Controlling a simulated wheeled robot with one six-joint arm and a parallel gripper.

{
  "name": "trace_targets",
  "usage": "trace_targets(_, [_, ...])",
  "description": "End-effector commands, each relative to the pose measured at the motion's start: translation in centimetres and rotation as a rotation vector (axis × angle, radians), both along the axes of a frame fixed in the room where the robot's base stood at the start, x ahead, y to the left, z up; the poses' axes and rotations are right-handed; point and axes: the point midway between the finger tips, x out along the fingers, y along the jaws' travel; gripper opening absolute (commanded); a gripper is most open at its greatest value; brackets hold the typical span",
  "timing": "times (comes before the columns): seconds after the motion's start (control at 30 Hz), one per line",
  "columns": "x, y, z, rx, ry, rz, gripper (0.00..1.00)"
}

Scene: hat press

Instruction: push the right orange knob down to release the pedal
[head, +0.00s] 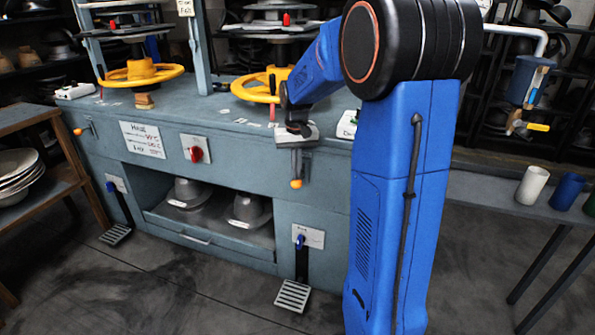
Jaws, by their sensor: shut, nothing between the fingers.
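The right orange knob (296,184) shows on the front of the grey-blue press bench, above and left of my blue arm's column. My gripper (297,165) points down just above this knob, with its fingers shut and empty. I cannot tell whether the fingertips touch the knob. The knob's lever and mount are hidden behind my gripper. The right pedal (293,295) is a slatted metal plate near the floor, under a black bar with a blue part (300,241) at its top. The left orange knob (78,131) sits at the bench's left end.
Two yellow handwheels (140,75) stand on the bench top. A red switch (196,154) sits on the front panel. Grey hat forms (249,208) fill the open shelf. A left pedal (115,234) and a wooden rack (40,118) are at left. A side table (480,195) holds cups.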

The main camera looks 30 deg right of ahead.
Motion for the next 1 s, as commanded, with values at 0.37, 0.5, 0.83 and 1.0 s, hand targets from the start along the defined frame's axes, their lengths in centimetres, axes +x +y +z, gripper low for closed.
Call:
trace_targets(0.37, [0.0, 0.0, 0.9, 0.0, -0.001, 0.0, 0.0])
trace_targets(0.5, [0.0, 0.0, 2.1, 0.0, -0.001, 0.0, 0.0])
trace_targets(0.83, [0.0, 0.0, 4.7, 0.0, 0.0, 0.0, 0.0])
trace_targets(1.0, [0.0, 0.0, 6.1, -0.001, -0.002, 0.0, 0.0])
